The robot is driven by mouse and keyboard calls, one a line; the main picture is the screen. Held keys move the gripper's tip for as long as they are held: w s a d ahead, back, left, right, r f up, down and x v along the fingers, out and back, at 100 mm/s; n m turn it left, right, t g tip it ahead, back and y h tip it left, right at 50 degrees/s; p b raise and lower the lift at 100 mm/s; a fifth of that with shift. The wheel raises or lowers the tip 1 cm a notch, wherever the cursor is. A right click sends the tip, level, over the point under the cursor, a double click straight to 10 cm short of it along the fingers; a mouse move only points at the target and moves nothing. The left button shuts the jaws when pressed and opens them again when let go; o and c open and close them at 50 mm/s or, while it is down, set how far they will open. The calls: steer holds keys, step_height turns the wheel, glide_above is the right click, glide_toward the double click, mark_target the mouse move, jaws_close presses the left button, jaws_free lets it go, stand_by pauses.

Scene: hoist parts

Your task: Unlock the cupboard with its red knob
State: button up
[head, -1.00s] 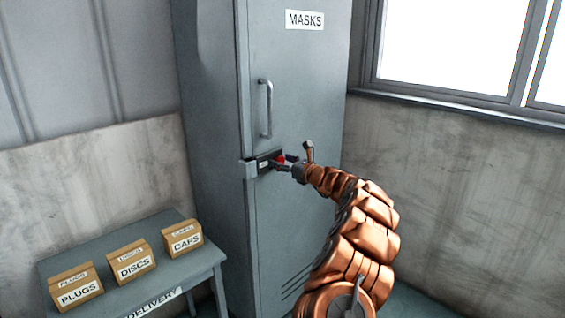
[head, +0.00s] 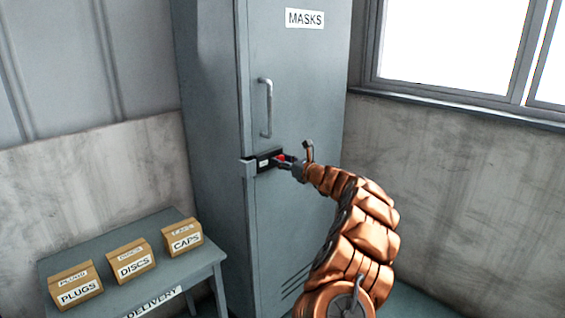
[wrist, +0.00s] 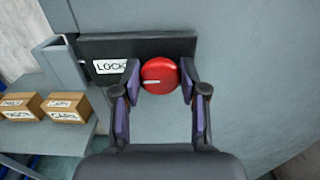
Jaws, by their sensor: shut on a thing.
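The tall grey cupboard (head: 300,90) carries a MASKS label and a vertical handle (head: 265,107). Below the handle is a dark lock plate (head: 265,162); in the wrist view the plate (wrist: 150,46) has a label reading LOCK, partly covered by a finger. The round red knob (wrist: 160,75) sits on the plate, with a pale mark pointing left. My gripper (wrist: 160,83) has one finger on each side of the knob and is shut on it. In the head view the knob (head: 281,158) is small and partly hidden by my gripper (head: 284,161).
A grey table (head: 205,262) marked DELIVERY stands left of the cupboard. It bears boxes labelled PLUGS (head: 77,288), DISCS (head: 132,262) and CAPS (head: 183,239). A concrete wall and a window (head: 450,45) are on the right.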

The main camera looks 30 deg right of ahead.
steer(key=shift+f, duration=0.1)
steer(key=shift+a+f+n+b, duration=0.1)
steer(key=shift+a+n+b, duration=0.05)
steer(key=shift+n+b, duration=4.4)
steer(key=shift+a+f+n+b, duration=0.1)
steer(key=shift+n+b, duration=4.15)
steer(key=shift+b, duration=0.6)
steer(key=o, duration=1.1)
steer(key=shift+r, duration=0.1)
steer(key=shift+s+d, duration=0.1)
steer(key=shift+s, duration=0.1)
